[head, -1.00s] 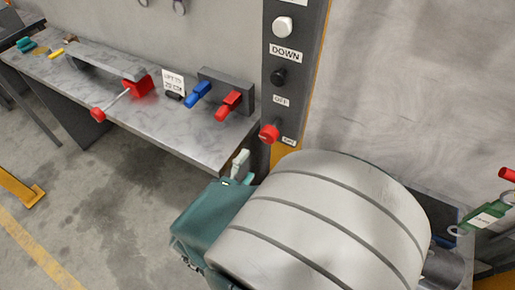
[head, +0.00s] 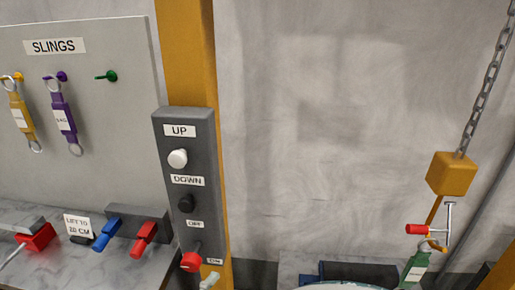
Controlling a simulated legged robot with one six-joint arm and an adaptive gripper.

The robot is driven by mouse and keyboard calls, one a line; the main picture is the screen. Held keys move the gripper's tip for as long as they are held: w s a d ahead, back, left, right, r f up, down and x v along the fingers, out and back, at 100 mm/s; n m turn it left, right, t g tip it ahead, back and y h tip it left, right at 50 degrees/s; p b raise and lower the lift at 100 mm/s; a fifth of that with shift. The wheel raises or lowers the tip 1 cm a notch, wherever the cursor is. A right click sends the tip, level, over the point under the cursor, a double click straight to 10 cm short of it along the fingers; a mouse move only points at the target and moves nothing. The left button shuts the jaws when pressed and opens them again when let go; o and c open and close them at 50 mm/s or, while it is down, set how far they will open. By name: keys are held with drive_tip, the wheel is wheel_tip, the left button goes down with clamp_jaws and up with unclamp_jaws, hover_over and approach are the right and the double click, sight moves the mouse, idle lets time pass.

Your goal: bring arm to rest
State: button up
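My gripper does not show in the head view, so its opening cannot be seen. A grey control box (head: 184,190) is fixed to a yellow post (head: 188,60). It has a white UP button (head: 177,158), a black DOWN button (head: 186,203) and a red switch (head: 191,262) by the OFF and lower labels. A yellow hook block (head: 452,174) hangs on a chain (head: 482,90) at the right. A green sling (head: 414,268) hangs under it, beside a red-handled latch (head: 417,229).
A board marked SLINGS (head: 90,130) holds a yellow sling (head: 21,115) and a purple sling (head: 64,118); its green peg (head: 108,76) is bare. A workbench (head: 125,265) carries blue (head: 106,234) and red (head: 144,238) handles. The wall's middle is clear.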

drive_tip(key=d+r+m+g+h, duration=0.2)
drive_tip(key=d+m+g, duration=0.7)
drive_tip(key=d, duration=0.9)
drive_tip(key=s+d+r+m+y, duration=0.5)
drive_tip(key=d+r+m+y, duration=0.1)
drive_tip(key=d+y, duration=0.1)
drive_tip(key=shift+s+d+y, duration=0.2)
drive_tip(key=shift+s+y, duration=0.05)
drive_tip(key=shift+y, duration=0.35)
